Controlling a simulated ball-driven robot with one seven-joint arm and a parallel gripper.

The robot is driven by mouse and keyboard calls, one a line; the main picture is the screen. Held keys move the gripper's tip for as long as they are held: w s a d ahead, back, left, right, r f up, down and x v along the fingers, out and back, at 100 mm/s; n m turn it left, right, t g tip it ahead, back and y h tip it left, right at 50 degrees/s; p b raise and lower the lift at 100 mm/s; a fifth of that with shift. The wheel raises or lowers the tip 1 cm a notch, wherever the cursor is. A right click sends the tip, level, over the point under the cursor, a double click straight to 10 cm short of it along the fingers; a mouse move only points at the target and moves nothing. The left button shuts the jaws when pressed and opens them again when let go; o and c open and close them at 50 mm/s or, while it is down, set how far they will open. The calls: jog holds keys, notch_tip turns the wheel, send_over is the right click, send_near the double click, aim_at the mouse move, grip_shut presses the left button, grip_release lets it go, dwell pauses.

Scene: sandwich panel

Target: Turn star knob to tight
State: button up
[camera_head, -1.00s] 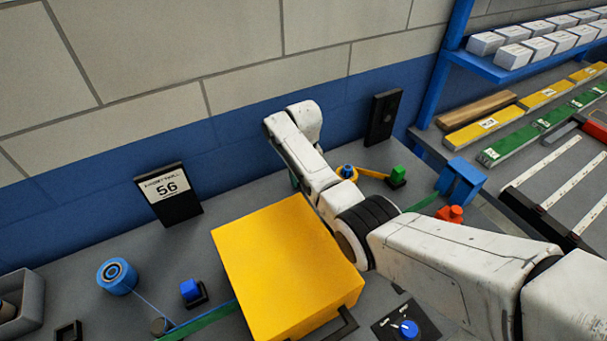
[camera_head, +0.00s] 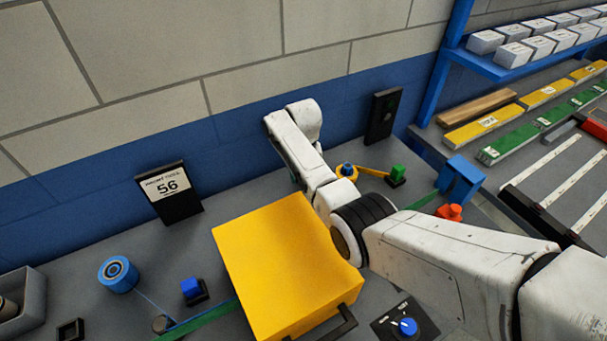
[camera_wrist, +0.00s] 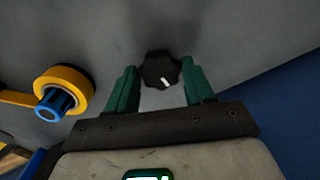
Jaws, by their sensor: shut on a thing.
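The star knob (camera_wrist: 165,68) is black with lobed edges and a white mark that points down and to the right in the wrist view. It stands on the grey surface between the two green fingers of my gripper (camera_wrist: 159,66). My gripper is shut on the knob, one finger at each side. In the head view the star knob and my fingers are hidden behind my arm. No tight label can be made out in the wrist view.
A yellow roll with a blue hub (camera_wrist: 62,92) sits close to the left finger; it also shows in the head view (camera_head: 346,171). A large yellow box (camera_head: 275,260) stands near my arm.

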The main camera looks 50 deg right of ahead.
jog(key=o, duration=1)
jog(key=shift+r, duration=0.1)
notch_tip(320, 180, up, 11)
jog(key=shift+f+b, duration=0.15)
jog(key=shift+b, duration=0.25)
